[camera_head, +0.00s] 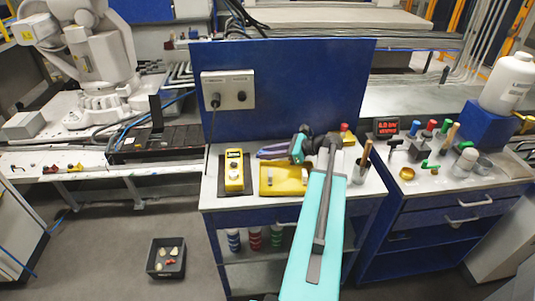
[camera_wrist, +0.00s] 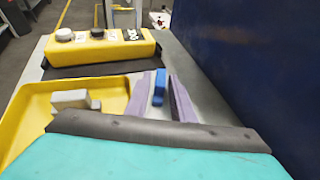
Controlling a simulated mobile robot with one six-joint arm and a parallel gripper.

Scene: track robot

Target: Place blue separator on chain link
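The yellow tray (camera_wrist: 28,102) holds a light grey piece (camera_wrist: 72,100). A yellow button box (camera_head: 234,172) stands left of it. The blue panel (camera_head: 290,85) rises close behind. A holder with tools (camera_head: 362,171) stands right of my arm. A black bin (camera_head: 166,258) is on the floor.

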